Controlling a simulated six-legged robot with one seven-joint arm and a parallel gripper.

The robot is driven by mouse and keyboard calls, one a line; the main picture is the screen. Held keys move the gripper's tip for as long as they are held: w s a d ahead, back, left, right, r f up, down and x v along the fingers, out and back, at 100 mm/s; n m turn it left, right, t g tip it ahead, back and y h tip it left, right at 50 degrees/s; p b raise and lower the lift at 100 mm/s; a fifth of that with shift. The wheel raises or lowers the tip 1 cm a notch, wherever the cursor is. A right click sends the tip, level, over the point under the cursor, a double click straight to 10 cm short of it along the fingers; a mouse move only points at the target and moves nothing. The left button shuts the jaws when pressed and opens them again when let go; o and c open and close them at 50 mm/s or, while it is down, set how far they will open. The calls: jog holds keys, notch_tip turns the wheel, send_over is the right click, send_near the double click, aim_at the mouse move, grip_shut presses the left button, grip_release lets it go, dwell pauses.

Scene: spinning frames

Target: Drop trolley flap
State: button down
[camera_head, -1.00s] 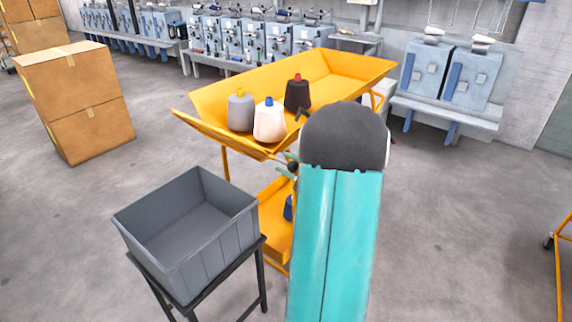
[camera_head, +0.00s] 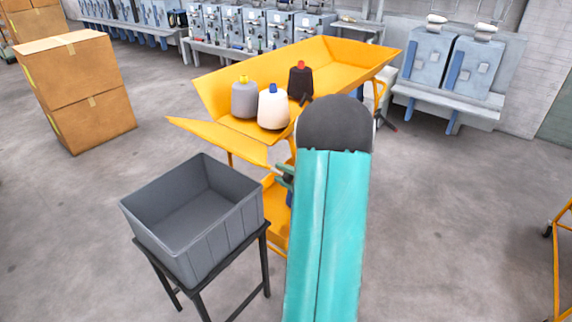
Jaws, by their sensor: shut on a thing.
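The yellow trolley (camera_head: 345,58) stands in the middle, with a grey, a white and a black yarn cone in its upper tray. Its front flap (camera_head: 222,138) leans outward and down, with its broad inner face showing. My gripper (camera_head: 283,172) is at the flap's right end, shut on the flap. My arm covers most of the gripper and the trolley's lower right part, so the exact grip is hidden.
An empty grey bin (camera_head: 232,225) on a dark stand (camera_head: 232,295) is close in front of the flap. Cardboard boxes (camera_head: 85,105) stand at the left. Machines line the back. The floor at right is mostly clear.

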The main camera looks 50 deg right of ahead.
jog(key=shift+a+f+n, duration=0.2)
jog(key=shift+f+n, duration=2.3)
jog(key=shift+f, duration=0.35)
jog(key=c, duration=1)
grip_release()
jog(key=shift+s, duration=0.1)
jog(key=s, duration=1.3)
jog(key=shift+s+d, duration=0.15)
jog(key=shift+s, duration=0.2)
